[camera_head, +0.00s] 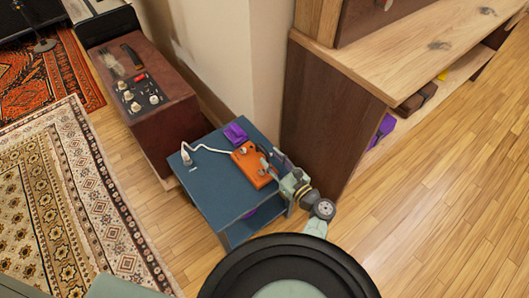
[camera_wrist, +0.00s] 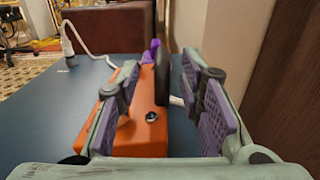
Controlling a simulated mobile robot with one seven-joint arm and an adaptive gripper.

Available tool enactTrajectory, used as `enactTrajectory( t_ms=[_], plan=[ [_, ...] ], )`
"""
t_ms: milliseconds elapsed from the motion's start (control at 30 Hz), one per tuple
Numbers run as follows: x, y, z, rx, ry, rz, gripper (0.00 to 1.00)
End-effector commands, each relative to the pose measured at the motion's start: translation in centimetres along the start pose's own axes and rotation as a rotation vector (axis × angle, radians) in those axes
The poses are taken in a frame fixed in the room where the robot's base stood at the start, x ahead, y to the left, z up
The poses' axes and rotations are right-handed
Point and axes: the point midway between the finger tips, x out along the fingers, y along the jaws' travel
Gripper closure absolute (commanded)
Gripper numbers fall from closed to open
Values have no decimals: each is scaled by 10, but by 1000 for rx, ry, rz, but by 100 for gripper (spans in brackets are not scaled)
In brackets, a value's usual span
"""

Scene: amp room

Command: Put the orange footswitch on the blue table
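The orange footswitch (camera_head: 249,167) lies on top of the blue table (camera_head: 213,203), and a white cable runs from it to a white plug at the table's far left. In the wrist view the footswitch (camera_wrist: 143,135) has a silver button on its near part and a dark round part farther back. My gripper (camera_head: 272,166) is at the right end of the footswitch, low over the table. In the wrist view my gripper (camera_wrist: 155,85) has its purple-padded fingers wide apart. The left finger overlaps the orange box; the right one is to its right. Whether either touches it, I cannot tell.
A purple object (camera_head: 236,133) sits at the table's back edge. A brown amp (camera_head: 142,95) with knobs and small items stands behind left. A wooden shelf unit (camera_head: 325,115) rises close on the right. The table's front left is bare. A patterned rug (camera_head: 60,200) covers the left floor.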

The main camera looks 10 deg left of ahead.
Motion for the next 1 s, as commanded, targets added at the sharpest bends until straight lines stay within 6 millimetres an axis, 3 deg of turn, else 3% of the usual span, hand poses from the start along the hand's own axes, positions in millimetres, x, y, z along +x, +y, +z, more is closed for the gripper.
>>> enactTrajectory(
  t_ms=[100,300,500,700,767,867,967,1000],
  plan=[
    [-27,0,-2,1,1,-3,66],
    [-56,0,-1,0,0,-2,66],
    [-67,0,0,0,0,-1,66],
    [-64,0,2,-10,2,2,66],
    [-54,-2,8,-60,12,13,66],
    [-12,-7,37,-278,43,41,66],
    [53,-4,92,-654,61,66,66],
    [81,2,122,-830,53,65,66]
  ],
)
